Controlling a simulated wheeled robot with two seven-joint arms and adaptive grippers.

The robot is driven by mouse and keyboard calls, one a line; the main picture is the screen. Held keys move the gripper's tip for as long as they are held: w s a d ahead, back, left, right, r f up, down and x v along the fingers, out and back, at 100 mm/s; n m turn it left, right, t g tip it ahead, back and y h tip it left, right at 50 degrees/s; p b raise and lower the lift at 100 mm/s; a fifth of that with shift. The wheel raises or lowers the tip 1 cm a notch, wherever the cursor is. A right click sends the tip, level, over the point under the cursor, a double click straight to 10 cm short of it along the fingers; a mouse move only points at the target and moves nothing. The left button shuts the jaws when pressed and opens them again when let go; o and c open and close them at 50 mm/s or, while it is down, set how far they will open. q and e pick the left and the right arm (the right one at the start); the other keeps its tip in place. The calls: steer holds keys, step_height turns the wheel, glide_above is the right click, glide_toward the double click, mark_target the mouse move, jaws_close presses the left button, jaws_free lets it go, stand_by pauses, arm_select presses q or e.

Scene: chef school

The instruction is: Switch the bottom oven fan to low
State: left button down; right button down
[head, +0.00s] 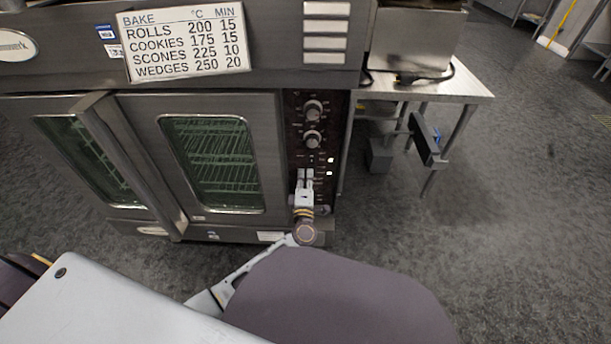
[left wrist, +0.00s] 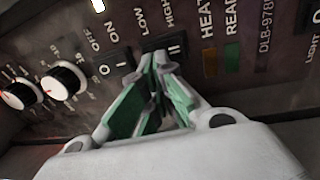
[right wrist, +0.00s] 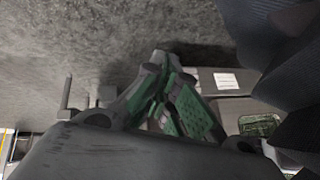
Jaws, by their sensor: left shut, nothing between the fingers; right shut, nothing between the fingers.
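The oven's control panel (head: 294,125) is a dark upright strip to the right of the glass doors in the head view. My left gripper (head: 304,174) is shut and empty in front of its lower part. In the left wrist view its fingertips (left wrist: 161,60) overlap the lower edge of the black LOW/HIGH rocker switch (left wrist: 168,44); I cannot tell whether they touch it. The rocker's setting is unclear. A black ON/OFF rocker (left wrist: 112,67) sits just left of it. My right gripper (right wrist: 168,75) is shut and empty in the right wrist view, away from the panel.
Two round knobs (head: 313,108) sit above the switches. The oven doors (head: 265,150) are closed, with a bake-time sign (head: 185,42) above. A metal side table (head: 470,90) stands at the right. Open grey floor (head: 520,220) lies beyond it.

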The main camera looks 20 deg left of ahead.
arm_select(q)
steer(key=shift+w+r+p, duration=0.15)
steer(key=shift+r+p, duration=0.05)
steer(key=shift+p, duration=0.6)
steer(key=shift+f, duration=0.1)
arm_select(e)
steer(key=r, duration=0.3)
steer(key=shift+w+d+r+h, duration=0.15)
steer(key=shift+d+r+h, duration=0.1)
steer(key=shift+d+h, duration=0.05)
steer(key=shift+f, duration=0.15)
